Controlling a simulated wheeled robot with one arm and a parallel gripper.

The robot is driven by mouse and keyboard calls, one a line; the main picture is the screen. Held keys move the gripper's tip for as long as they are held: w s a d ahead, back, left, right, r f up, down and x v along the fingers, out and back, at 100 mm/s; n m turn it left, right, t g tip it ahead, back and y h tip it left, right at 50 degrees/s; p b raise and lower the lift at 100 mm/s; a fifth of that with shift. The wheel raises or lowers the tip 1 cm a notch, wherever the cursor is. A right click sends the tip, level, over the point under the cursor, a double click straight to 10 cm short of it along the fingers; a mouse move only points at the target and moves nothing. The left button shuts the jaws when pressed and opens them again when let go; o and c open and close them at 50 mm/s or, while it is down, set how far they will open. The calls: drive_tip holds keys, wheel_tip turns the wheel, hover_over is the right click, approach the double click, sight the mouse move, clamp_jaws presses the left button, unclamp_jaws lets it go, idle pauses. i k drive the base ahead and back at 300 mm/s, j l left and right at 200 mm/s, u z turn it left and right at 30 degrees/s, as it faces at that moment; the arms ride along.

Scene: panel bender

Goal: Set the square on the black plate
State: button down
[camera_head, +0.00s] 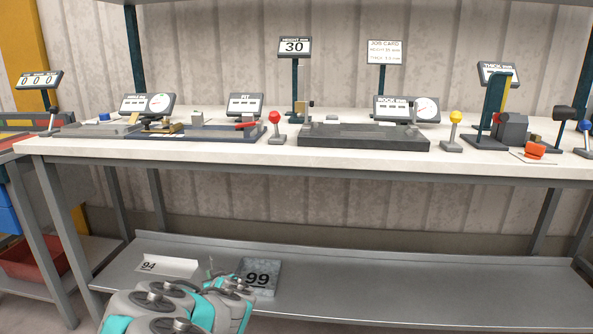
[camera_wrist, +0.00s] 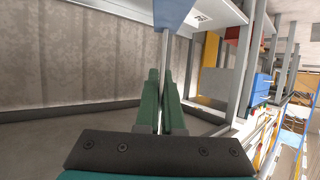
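In the wrist view, my gripper (camera_wrist: 159,72) shows two green fingers standing close together, with only a narrow gap between them. In the head view my arm is low, in front of the bench, and the fingers are not clear.
The white bench (camera_head: 330,152) carries a dark blue fixture (camera_head: 225,132), a red-knobbed lever (camera_head: 275,118), a yellow-knobbed lever (camera_head: 455,118) and several display panels. That shelf's right side is clear.

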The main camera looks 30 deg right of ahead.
sight(350, 130)
drive_tip(key=k+l+u, duration=0.1)
drive_tip(key=l, duration=0.35)
drive_tip(key=k+l, duration=0.1)
drive_tip(key=l, duration=0.35)
drive_tip(key=k+l+u, duration=0.15)
drive_tip(key=l, duration=0.3)
drive_tip(key=l+u, duration=0.1)
drive_tip(key=l, duration=0.35)
drive_tip(key=k+l, duration=0.2)
drive_tip(key=l, duration=0.2)
drive_tip(key=u, duration=0.05)
